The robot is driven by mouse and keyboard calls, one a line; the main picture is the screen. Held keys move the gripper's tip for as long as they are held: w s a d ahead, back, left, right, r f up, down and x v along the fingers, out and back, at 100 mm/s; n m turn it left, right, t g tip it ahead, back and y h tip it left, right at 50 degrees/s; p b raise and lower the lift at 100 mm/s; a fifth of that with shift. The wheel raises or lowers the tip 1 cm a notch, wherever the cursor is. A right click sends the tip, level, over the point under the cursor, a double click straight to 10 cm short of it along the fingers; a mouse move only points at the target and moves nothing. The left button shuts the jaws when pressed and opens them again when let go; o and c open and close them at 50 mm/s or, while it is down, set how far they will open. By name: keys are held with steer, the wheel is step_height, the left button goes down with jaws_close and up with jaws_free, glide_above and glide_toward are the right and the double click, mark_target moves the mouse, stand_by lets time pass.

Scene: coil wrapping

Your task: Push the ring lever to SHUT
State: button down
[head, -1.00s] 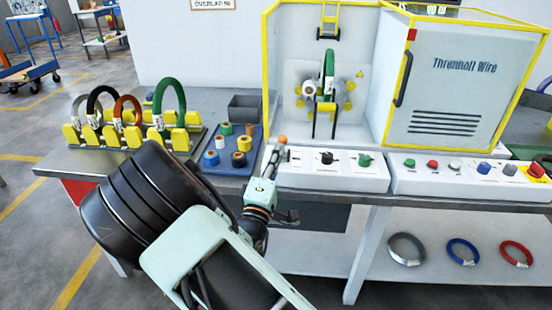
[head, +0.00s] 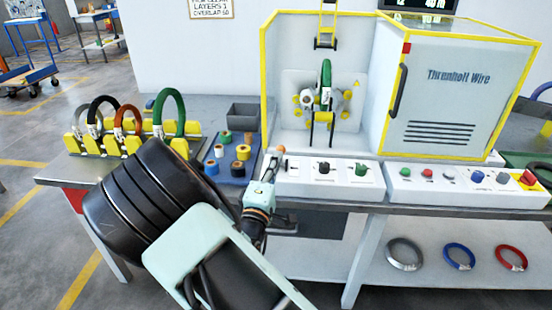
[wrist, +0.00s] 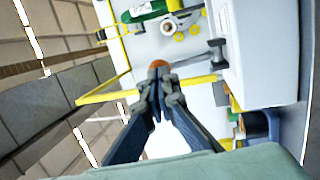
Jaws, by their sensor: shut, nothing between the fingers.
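The ring lever has an orange knob (head: 281,150) and stands at the left end of the white control panel in front of the yellow-framed machine. In the wrist view my gripper (wrist: 160,80) points at the knob. A green coil (head: 326,80) stands upright in the machine. The SHUT marking is not readable.
The control panel (head: 325,188) also carries a black and a green knob (head: 361,170). A blue tray (head: 238,172) with several tape rolls lies to the left. Coils stand in a yellow rack (head: 103,143) farther left. The grey machine cabinet (head: 450,100) is on the right.

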mark_target(278, 149)
steer(key=w+r+g+p, duration=0.1)
steer(key=g+p, duration=0.1)
steer(key=p, duration=0.4)
steer(key=w+r+g+p, duration=0.2)
steer(key=p, duration=0.4)
steer(key=shift+w+d+r+n+y, duration=0.1)
steer(key=shift+r+n+y, duration=0.1)
steer(key=shift+n+y, duration=0.1)
steer(key=w+g+p, duration=0.1)
steer(key=g+p, duration=0.1)
steer(key=p, duration=0.1)
steer(key=shift+w+r+p, duration=0.1)
steer(key=shift+w+p, duration=0.2)
steer(key=shift+p, duration=0.05)
steer(key=shift+w+p, duration=0.2)
steer(key=shift+p, duration=0.15)
steer(key=shift+w+f+p, duration=0.25)
steer(key=shift+w+p, duration=0.45)
steer(key=shift+w, duration=0.45)
steer(key=shift+r, duration=0.1)
